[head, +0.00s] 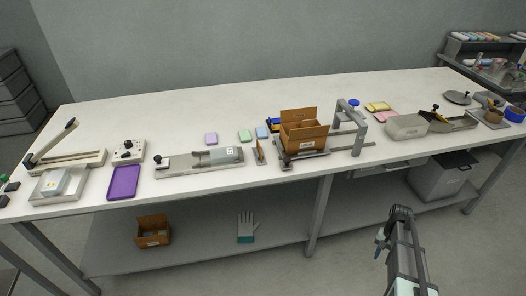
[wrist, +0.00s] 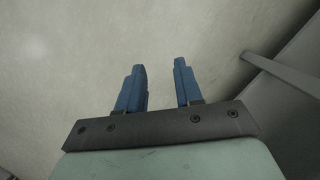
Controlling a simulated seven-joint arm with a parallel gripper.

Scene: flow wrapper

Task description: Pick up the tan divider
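A small tan-brown upright piece (head: 260,152), which looks like the tan divider, stands on the bench in the head view, just left of the open brown carton (head: 303,137). It is too small to make out in detail. My gripper (wrist: 160,70) shows two blue fingers held apart in the wrist view, with nothing between them. In the head view my gripper (head: 379,250) hangs low in front of the bench, at the lower right, well away from the divider. The wrist view shows only a pale surface and grey metal edges, no divider.
The white bench (head: 200,115) holds a grey machine (head: 200,160) left of the divider and a metal frame (head: 358,130) right of the carton. A purple tray (head: 123,182) lies further left. A glove (head: 248,227) and another carton (head: 153,231) are on the lower shelf.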

